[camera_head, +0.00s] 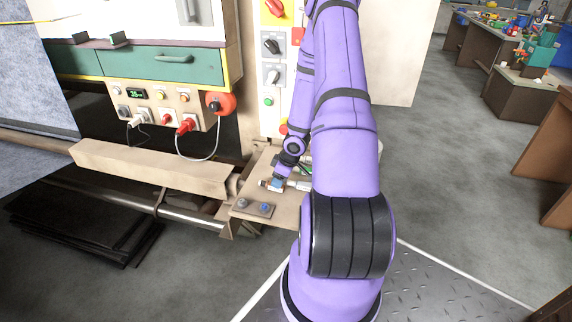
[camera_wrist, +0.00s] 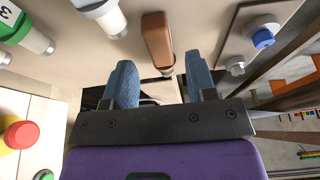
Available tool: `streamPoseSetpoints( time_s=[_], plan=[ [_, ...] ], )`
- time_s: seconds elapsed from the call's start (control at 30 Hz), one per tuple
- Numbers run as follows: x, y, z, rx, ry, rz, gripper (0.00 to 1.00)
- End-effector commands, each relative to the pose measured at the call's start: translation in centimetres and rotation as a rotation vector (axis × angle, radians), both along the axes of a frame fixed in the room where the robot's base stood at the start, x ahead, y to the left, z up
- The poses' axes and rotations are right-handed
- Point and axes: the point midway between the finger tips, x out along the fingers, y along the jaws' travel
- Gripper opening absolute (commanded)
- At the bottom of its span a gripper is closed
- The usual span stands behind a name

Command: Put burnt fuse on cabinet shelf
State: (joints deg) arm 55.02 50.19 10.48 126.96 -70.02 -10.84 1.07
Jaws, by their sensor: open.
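My gripper (camera_wrist: 162,80) is open, with its two blue fingers apart. It also shows in the head view, low over a beige ledge (camera_head: 290,208) on the front of the cabinet (camera_head: 160,96). A brown, stubby piece (camera_wrist: 157,40) lies just beyond the gap between the fingertips in the wrist view; nothing is gripped. White cylinders with grey ends (camera_wrist: 105,14), one with a green band, lie to its left. I cannot tell for certain which piece is the burnt fuse. The cabinet shelf cannot be clearly made out.
A red button (camera_wrist: 22,134) is at left. The cabinet has a green drawer (camera_head: 165,66) and a cable looping below its plugs. Workbenches stand far right.

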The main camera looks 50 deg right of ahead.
Motion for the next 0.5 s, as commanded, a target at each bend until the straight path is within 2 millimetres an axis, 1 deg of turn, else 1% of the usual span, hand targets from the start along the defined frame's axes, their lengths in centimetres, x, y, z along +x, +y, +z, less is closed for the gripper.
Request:
streamPoseSetpoints(
  time_s=[0.03, 0.33, 0.5],
  plan=[
    [-0.3, -0.2, 0.6, 0.000, -0.001, -0.003, 0.51],
    [-1.1, -0.5, 3.1, -0.001, 0.000, -0.003, 0.51],
    [-1.4, -0.5, 3.8, 0.001, 0.000, -0.006, 0.51]
  ],
)
